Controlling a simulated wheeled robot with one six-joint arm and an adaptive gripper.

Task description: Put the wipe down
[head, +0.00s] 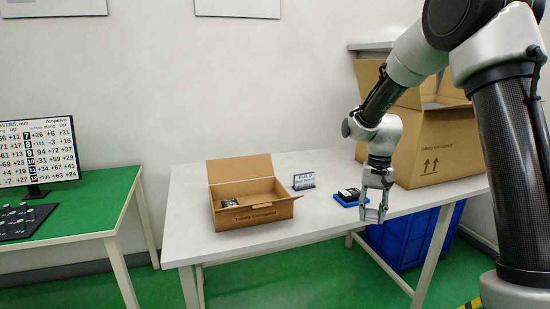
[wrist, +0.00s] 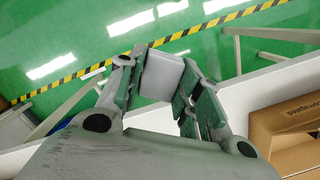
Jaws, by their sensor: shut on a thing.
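My gripper (head: 373,210) points down near the front edge of the white table (head: 325,218), close to the blue tray. In the wrist view my gripper (wrist: 160,88) is shut on a pale grey, flat-sided wipe (wrist: 161,74), which sits between the two fingers. The wrist view shows green floor beyond the wipe and the table edge beside it. In the head view the wipe is too small to make out clearly against the fingers.
A small open carton (head: 255,213) with a dark item inside stands left on the table. A small sign (head: 304,181) and a blue tray (head: 346,202) holding a black item are near the middle. A large carton (head: 440,150) stands right. A blue crate (head: 405,242) is below.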

